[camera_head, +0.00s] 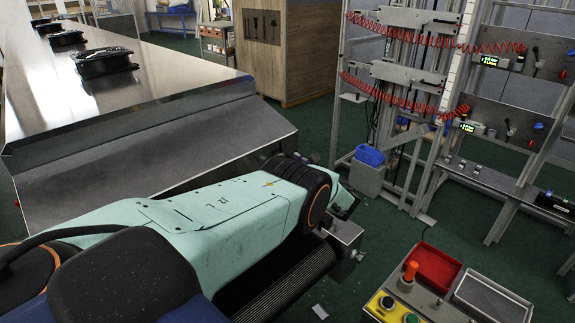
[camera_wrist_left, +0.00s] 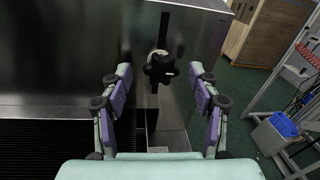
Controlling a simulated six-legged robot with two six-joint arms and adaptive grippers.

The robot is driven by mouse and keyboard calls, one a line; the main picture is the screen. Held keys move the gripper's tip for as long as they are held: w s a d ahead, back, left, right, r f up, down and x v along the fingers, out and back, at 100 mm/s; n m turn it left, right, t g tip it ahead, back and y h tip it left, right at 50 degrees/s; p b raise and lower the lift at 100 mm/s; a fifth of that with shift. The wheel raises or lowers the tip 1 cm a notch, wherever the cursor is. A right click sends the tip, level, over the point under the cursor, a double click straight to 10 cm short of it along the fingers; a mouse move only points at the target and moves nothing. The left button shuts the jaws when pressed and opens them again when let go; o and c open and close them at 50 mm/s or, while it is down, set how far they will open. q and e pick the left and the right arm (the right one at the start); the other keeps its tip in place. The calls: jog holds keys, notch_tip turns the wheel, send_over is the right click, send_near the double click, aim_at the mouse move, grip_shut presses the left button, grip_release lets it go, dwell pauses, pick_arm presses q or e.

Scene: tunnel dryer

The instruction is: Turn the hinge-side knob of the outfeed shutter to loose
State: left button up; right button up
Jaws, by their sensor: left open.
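A black lobed knob (camera_wrist_left: 160,68) shows in the left wrist view, on a steel panel (camera_wrist_left: 75,55) with a dark vertical slot, near the panel's right end. A pale ring shows behind the knob's top. I cannot tell whether the knob is tight or loose. My left gripper (camera_wrist_left: 161,74) is open, with one finger to each side of the knob in the picture and no visible contact. In the head view my left arm reaches in from the left and hides the knob. My right gripper is not in view.
A black ribbed belt (camera_head: 288,283) runs below the arm. A control box (camera_head: 397,300) with a red tray (camera_head: 433,266) stands at the lower right. A blue bin (camera_head: 369,156) stands by the metal rack. Green floor between them is free.

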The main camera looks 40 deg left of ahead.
pick_arm(q)
jog(key=shift+w+a, duration=0.25)
jog(key=shift+a, duration=0.05)
jog(key=shift+s+r, duration=0.2)
jog(key=shift+s, duration=0.05)
jog(key=shift+a+f, duration=0.15)
jog(key=c, duration=0.3)
jog(key=shift+w, duration=0.25)
jog(key=c, duration=0.3)
jog(key=shift+s, duration=0.1)
jog(key=c, duration=0.6)
jog(key=shift+o, duration=0.2)
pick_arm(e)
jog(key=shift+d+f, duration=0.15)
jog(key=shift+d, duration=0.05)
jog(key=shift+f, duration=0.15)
